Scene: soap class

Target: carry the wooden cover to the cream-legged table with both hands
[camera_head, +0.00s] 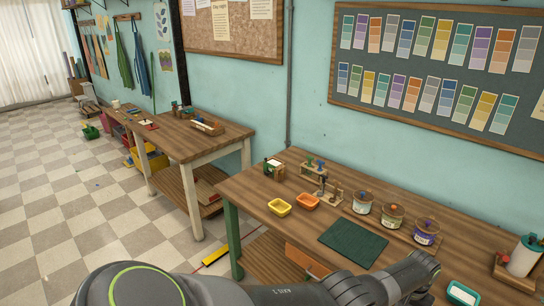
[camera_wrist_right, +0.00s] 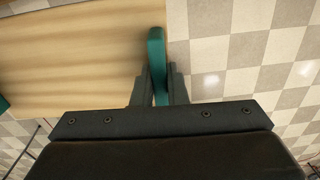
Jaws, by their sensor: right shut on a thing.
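The wooden cover (camera_wrist_right: 75,60) shows in the right wrist view as a pale wooden panel filling the upper left. A teal grip (camera_wrist_right: 157,50) stands at its right edge. My right gripper (camera_wrist_right: 160,85) is shut on this grip, one finger on each side. Another teal piece (camera_wrist_right: 3,103) shows at the far left edge. The cream-legged table (camera_head: 185,138) stands at the middle left of the head view, against the wall, with a lower shelf. I cannot make out the cover in the head view. My left gripper is not in view.
A green-legged table (camera_head: 285,210) stands nearer, at the right, with a dark green mat (camera_head: 353,243), jars, and yellow and orange trays (camera_head: 279,207). A wooden tray (camera_head: 207,127) and small items sit on the cream-legged table. The checkered floor (camera_head: 60,200) at left is mostly clear.

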